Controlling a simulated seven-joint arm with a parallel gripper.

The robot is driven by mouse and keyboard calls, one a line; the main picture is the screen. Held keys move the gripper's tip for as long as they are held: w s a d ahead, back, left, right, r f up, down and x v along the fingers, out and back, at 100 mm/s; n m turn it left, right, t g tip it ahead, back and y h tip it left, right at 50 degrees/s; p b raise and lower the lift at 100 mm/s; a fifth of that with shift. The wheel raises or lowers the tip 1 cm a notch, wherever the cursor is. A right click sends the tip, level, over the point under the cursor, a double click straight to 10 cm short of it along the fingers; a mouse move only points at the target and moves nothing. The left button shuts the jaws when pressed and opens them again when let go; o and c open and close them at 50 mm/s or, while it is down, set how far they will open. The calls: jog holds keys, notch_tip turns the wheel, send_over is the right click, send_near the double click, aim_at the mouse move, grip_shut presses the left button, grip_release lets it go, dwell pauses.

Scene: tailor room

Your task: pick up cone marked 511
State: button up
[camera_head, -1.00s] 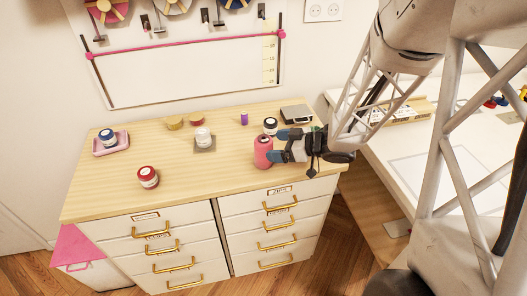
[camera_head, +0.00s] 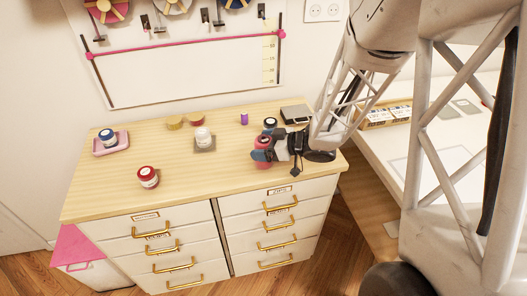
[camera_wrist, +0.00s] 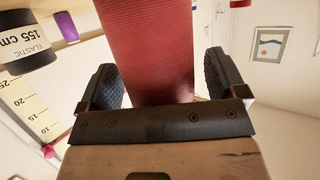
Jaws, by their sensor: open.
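A red-pink, ribbed thread cone (camera_head: 264,140) stands near the right end of the dresser top, partly hidden by my gripper (camera_head: 267,149) in the head view. In the wrist view the red cone (camera_wrist: 147,45) rises between the two dark finger pads. The left pad is close to its side and a gap shows at the right. My gripper is open around the cone. No marking 511 is readable on the side I see.
A black elastic spool (camera_head: 270,123) stands just behind the cone, with a purple spool (camera_head: 244,118) left of it. A dark flat box (camera_head: 296,114) lies at the back right. A white-topped spool (camera_head: 203,134) and red spool (camera_head: 148,177) stand left. The dresser's front middle is clear.

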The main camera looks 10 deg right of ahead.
aim_at(257, 138)
dwell(0.3)
jog(key=c, duration=1.1)
jog(key=shift+r, duration=0.15)
jog(key=shift+r, duration=0.55)
jog(key=shift+s+r, duration=0.25)
jog(key=shift+r, duration=0.35)
jog(key=shift+s+r, duration=0.2)
jog(key=shift+r, duration=0.35)
jog(key=s+r, duration=0.1)
jog(key=s, duration=1.4)
jog(key=shift+d+r, duration=0.15)
jog(key=shift+d, duration=0.1)
